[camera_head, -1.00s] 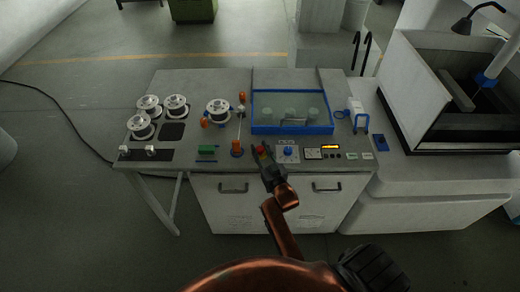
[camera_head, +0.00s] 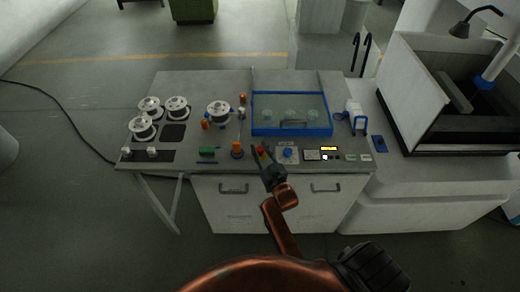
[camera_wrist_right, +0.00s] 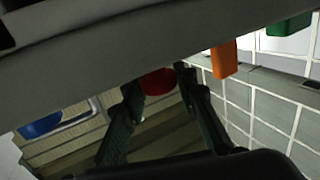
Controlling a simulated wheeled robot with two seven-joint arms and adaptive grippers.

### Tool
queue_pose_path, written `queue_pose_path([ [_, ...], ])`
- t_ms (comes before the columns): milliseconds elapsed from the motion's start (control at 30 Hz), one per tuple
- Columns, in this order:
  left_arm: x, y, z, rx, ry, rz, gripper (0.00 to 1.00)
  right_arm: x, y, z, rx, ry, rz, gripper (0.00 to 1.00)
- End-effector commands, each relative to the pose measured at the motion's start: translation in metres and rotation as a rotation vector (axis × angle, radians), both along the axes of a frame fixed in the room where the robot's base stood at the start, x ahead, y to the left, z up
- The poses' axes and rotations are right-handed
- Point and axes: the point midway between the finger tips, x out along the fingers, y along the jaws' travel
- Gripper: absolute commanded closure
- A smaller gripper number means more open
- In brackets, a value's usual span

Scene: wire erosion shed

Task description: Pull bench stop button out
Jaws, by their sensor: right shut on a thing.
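The red stop button (camera_head: 261,150) sits at the front edge of the grey bench panel, between an orange knob and a blue dial. My right gripper (camera_head: 262,153) reaches it from the front, with its dark fingers on either side of the button. In the right wrist view the red button (camera_wrist_right: 158,82) shows between the two fingertips (camera_wrist_right: 157,80), which are closed on it. The bench edge hides part of the button there. My left gripper is not in view.
A blue-framed window (camera_head: 291,114) lies behind. White spools (camera_head: 177,108) stand at left. Cabinet doors with handles (camera_head: 325,188) are below the panel.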

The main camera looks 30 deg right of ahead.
Motion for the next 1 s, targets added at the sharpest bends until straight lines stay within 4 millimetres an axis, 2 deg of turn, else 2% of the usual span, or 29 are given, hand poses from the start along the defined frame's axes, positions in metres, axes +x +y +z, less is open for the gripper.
queue_pose_path([
  [33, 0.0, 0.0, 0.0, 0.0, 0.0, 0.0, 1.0, 0.001, 0.0, 0.006, -0.004, -0.014, 0.001, 1.0],
  [67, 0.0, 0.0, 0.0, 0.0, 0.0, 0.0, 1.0, 0.001, 0.0, 0.007, -0.005, -0.014, 0.001, 0.72],
  [300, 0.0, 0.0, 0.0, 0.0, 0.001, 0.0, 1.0, 0.001, 0.0, 0.005, -0.004, -0.011, 0.001, 0.55],
  [667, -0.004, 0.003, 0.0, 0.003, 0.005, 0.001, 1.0, -0.004, 0.0, 0.003, -0.003, -0.007, 0.0, 0.54],
  [767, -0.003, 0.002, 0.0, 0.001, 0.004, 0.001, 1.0, -0.015, 0.002, 0.002, -0.003, -0.007, 0.0, 0.54],
  [1000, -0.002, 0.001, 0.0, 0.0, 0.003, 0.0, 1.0, -0.064, 0.009, 0.003, -0.002, -0.006, -0.001, 0.54],
])
